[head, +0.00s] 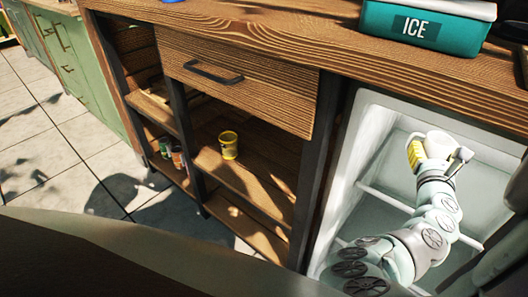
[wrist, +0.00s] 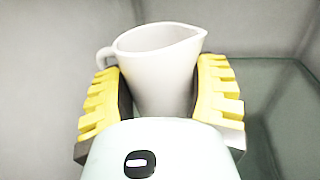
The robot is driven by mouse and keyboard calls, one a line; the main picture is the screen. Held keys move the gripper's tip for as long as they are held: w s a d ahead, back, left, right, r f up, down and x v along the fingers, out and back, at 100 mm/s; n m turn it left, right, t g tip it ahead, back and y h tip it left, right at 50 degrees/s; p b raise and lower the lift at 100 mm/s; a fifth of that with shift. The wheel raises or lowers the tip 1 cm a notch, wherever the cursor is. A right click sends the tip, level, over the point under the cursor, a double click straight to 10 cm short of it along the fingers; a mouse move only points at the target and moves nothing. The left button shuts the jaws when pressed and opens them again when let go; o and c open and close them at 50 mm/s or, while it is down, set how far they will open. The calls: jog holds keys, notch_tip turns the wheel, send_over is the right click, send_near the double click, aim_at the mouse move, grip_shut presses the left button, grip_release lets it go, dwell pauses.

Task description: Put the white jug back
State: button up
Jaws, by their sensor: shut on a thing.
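The white jug (wrist: 160,62) is upright between the two yellow-padded fingers of my gripper (wrist: 160,95) in the wrist view. Its handle points left and its spout points right. My gripper is shut on the jug's body. In the head view, my gripper (head: 436,156) reaches inside the open white fridge compartment (head: 375,118), with the jug (head: 437,141) at its tip. The jug's base is hidden by my gripper, so I cannot tell whether it touches a shelf.
A glass shelf (wrist: 285,120) shows right of the jug. Left of the fridge is a wooden cabinet with a drawer (head: 240,85) and a yellow cup (head: 229,146) on an open shelf. A teal ICE box (head: 425,27) stands on the wooden counter above.

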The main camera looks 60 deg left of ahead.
jog(key=f+b, duration=0.1)
jog(key=f, duration=0.1)
jog(key=f+b, duration=0.1)
jog(key=f, duration=0.1)
jog(key=f+b, duration=0.2)
jog(key=shift+s+f, duration=0.3)
jog(key=shift+s, duration=0.05)
jog(key=shift+w+f+b, duration=0.1)
jog(key=shift+f+b, duration=0.3)
jog(key=shift+b, duration=0.1)
notch_tip(320, 180, down, 2)
jog(key=shift+w+f+b, duration=0.1)
jog(key=shift+f+b, duration=0.05)
jog(key=shift+b, duration=0.8)
jog(key=shift+f, duration=0.3)
jog(key=shift+f+b, duration=0.15)
jog(key=shift+b, duration=0.15)
jog(key=o, duration=1.3)
